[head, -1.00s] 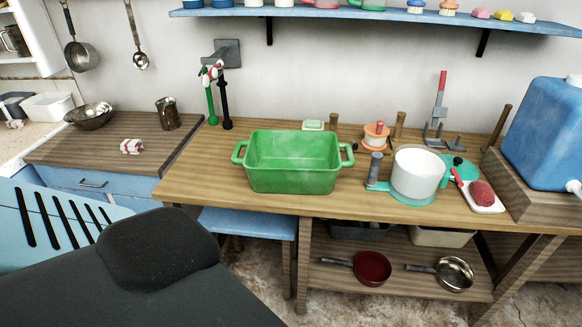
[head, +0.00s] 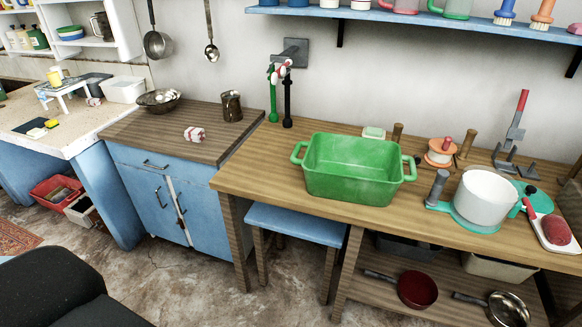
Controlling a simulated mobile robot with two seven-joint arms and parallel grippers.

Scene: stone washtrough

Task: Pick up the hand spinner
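No thing in the head view is plainly marked as the hand spinner. A white drum (head: 485,198) stands upright on a teal base with a grey upright knob at its left, on the wooden bench; it may be the spinner, but I cannot tell for sure. A teal disc shows partly behind it. A smaller orange and white round piece with a red knob (head: 440,151) stands behind it to the left. Neither of my grippers is in view.
A green tub (head: 355,169) stands on the wooden bench (head: 270,182) left of the drum. A red and white brush-like piece (head: 556,230) lies at right. A blue stool (head: 294,223) is below the bench.

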